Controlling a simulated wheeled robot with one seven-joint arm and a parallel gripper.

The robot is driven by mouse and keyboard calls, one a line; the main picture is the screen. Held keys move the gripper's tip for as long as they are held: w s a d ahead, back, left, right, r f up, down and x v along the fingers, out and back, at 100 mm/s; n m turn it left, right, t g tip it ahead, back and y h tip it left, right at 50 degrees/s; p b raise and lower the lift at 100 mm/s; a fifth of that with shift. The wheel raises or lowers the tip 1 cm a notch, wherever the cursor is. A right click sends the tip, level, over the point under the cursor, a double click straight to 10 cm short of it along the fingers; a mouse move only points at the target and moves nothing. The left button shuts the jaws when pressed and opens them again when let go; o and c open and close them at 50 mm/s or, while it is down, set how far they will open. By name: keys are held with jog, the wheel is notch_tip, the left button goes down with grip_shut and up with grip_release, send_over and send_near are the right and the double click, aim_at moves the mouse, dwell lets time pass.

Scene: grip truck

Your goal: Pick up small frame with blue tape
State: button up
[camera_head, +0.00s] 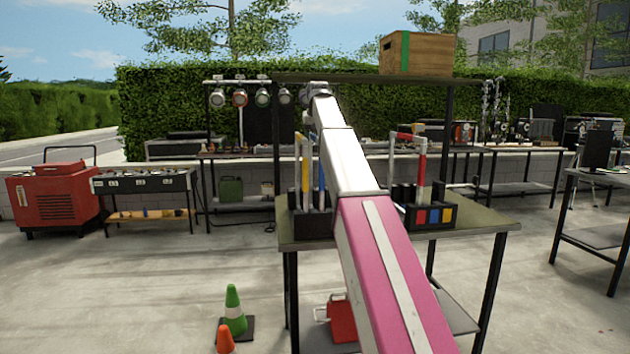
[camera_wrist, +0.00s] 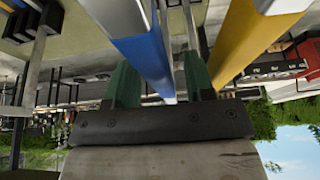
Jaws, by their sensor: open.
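The frame with blue tape (camera_head: 321,174) stands upright in a black rack on the left side of the table, partly hidden by my arm in the head view. In the wrist view its blue bar (camera_wrist: 145,42) runs close in front of my gripper (camera_wrist: 160,85), whose green fingers are apart. My gripper is hidden in the head view.
The black rack (camera_head: 297,222) sits on the table (camera_head: 475,232).

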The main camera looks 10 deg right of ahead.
jog(key=shift+f, duration=0.25)
dwell(0.3)
grip_shut()
